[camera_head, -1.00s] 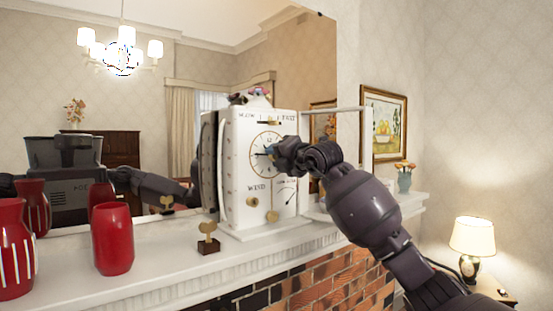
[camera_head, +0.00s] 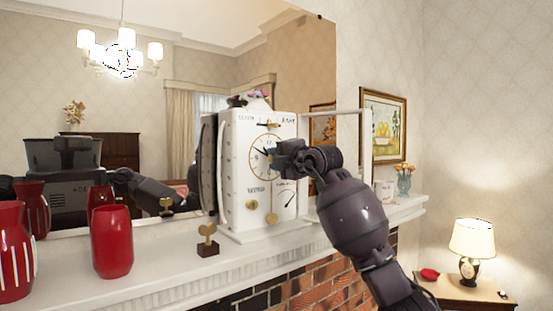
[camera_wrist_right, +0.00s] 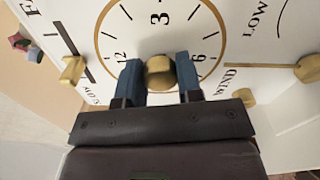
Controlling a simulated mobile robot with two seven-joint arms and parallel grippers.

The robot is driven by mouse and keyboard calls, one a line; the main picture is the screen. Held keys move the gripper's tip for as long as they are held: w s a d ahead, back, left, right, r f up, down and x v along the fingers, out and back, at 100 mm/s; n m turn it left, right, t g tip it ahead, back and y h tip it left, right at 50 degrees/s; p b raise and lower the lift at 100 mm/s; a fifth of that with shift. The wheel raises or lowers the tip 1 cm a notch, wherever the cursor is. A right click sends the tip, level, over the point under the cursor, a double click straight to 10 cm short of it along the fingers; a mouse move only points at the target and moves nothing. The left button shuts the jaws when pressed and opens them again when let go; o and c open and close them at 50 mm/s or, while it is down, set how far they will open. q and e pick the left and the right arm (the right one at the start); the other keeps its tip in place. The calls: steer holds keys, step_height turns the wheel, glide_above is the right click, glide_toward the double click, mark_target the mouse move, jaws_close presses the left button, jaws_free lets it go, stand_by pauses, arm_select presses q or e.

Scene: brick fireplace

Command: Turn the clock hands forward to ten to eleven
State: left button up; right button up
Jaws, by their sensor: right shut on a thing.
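The white clock (camera_head: 235,185) stands upright on the mantel, its dial (camera_head: 254,170) turned toward me. My right gripper (camera_head: 277,155) is at the middle of the dial and hides its right part. In the right wrist view, the two blue fingers of the gripper (camera_wrist_right: 159,78) are shut on the brass knob (camera_wrist_right: 159,72) at the dial's centre. A dark hand (camera_head: 262,150) points to the upper left in the head view. The other hand cannot be made out. My left gripper is not in view.
A brass key on a dark block (camera_head: 208,249) stands left of the clock. Red vases (camera_head: 112,245) stand further left. A white mug (camera_head: 385,192) and a flower vase (camera_head: 404,184) are right of it. A large mirror (camera_head: 215,60) rises behind. A brass slider (camera_wrist_right: 74,69) is near the gripper.

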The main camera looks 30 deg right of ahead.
steer(key=o, duration=0.9)
steer(key=shift+s, duration=0.1)
steer(key=s, duration=0.3)
steer(key=s+b, duration=0.1)
steer(key=s, duration=0.6)
steer(key=shift+s+d, duration=0.35)
steer(key=shift+d, duration=0.05)
